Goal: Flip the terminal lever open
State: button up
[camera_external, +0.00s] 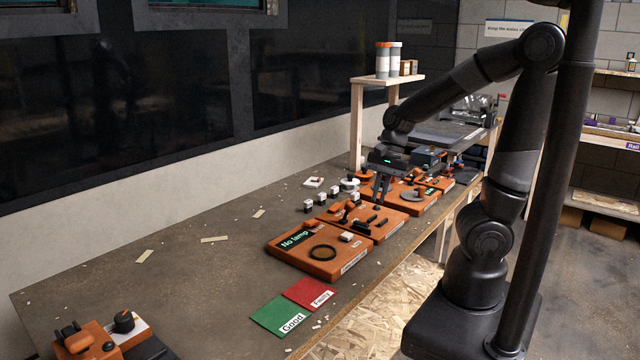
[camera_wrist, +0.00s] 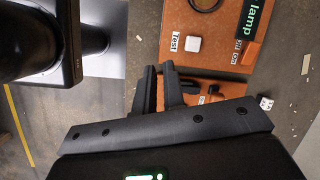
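An orange board (camera_external: 386,232) in the middle of the bench row carries black levers and small black parts. A black upright lever (camera_external: 345,213) stands on its left part; I cannot tell for sure which part is the terminal lever. My gripper (camera_external: 381,198) points down over the row, near the right side of this board. In the wrist view the two dark fingers (camera_wrist: 160,68) are a little apart with nothing seen between them. The same board (camera_wrist: 228,88) shows beyond them, partly hidden by the fingers and gripper body, with a black part (camera_wrist: 213,90) on it.
An orange "No lamp" board (camera_external: 290,262) stands nearer the camera, and another orange board (camera_external: 418,207) lies behind. Small black-and-white pieces (camera_external: 333,188) stand on the left. Green (camera_external: 278,316) and red (camera_external: 308,293) mats lie in front. The left bench is mostly clear.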

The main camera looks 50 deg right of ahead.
aim_at(347, 212)
jog(key=d+f+m, duration=0.1)
jog(key=f+m, duration=0.1)
jog(key=m, duration=0.1)
jog(key=w+f+m+g, duration=0.1)
jog(key=f+m, duration=0.1)
jog(key=m, duration=0.2)
jog(key=w+d+f+m, duration=0.1)
jog(key=f+m, duration=0.1)
jog(key=m, duration=0.1)
jog(key=shift+w+d+m+g+h, duration=0.2)
jog(key=shift+d+m+g+h, duration=0.1)
jog(key=shift+m+g, duration=0.1)
grip_shut()
jog(key=w+d+r+m+t+h, duration=0.2)
jog(key=w+d+r+m+h, duration=0.1)
jog(key=m, duration=0.8)
notch_tip(347, 212, up, 2)
jog(key=shift+w+r+m+h, duration=0.3)
jog(key=shift+w+m, duration=0.1)
jog(key=shift+w, duration=0.1)
jog(key=shift+f, duration=0.15)
